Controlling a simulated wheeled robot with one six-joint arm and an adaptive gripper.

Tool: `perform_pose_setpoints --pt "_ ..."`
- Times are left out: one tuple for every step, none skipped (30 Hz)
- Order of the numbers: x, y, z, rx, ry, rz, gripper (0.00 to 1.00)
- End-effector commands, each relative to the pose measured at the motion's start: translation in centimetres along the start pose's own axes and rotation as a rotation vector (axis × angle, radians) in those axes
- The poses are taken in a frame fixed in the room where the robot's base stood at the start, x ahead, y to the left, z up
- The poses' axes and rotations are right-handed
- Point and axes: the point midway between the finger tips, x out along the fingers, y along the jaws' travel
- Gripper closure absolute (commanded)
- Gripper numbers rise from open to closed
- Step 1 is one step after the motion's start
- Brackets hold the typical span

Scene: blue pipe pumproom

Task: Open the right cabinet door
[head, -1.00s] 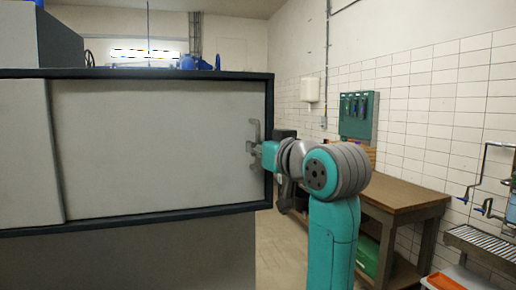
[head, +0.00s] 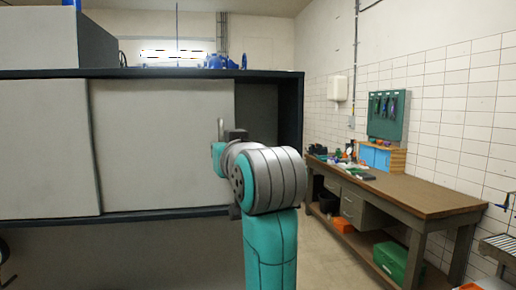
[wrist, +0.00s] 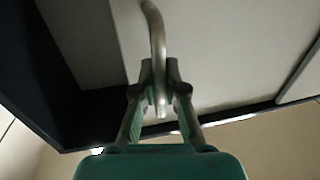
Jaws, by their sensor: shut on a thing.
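The right cabinet door (head: 160,140) is a pale grey sliding panel in a dark-framed cabinet (head: 293,120). A dark gap (head: 258,105) shows between the door's right edge and the frame's right side. The curved metal handle (wrist: 157,40) sits near the door's right edge; its upper part (head: 221,128) shows in the head view. My gripper (wrist: 160,90) is shut on the handle in the wrist view. In the head view my arm hides the gripper's fingers and the lower handle. The left door (head: 45,150) is beside the right door, to its left.
A wooden workbench (head: 420,195) with tools and a green crate (head: 395,262) below stands against the tiled wall at right. A green tool board (head: 386,115) hangs above it. Floor shows between cabinet and bench.

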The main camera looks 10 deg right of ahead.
Motion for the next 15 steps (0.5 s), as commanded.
perform_pose_setpoints --pt "0.3 -1.6 0.1 0.000 -0.003 -0.006 1.00" --pt "0.4 -2.3 0.1 0.000 -0.002 -0.006 1.00" --pt "0.6 -3.2 0.1 0.000 -0.002 -0.005 1.00" --pt "0.7 -3.8 0.1 0.000 -0.002 -0.005 1.00" --pt "0.8 -4.4 0.1 0.000 -0.002 -0.004 1.00" --pt "1.0 -5.0 0.1 0.000 -0.003 -0.004 1.00" --pt "1.1 -5.5 0.1 -0.001 -0.003 -0.003 1.00" --pt "1.2 -5.9 0.1 -0.001 -0.003 -0.003 1.00" --pt "1.3 -6.4 0.1 -0.001 -0.002 -0.002 1.00" --pt "1.3 -6.7 0.1 -0.001 -0.002 -0.001 1.00" --pt "1.4 -7.0 0.1 -0.001 -0.002 -0.001 1.00" --pt "1.5 -7.2 0.1 -0.001 -0.002 -0.001 1.00" --pt "1.5 -7.4 0.1 -0.001 -0.002 -0.001 1.00" --pt "1.6 -7.5 0.1 -0.001 -0.002 0.000 1.00" --pt "1.6 -7.7 0.1 -0.001 -0.002 0.000 1.00"
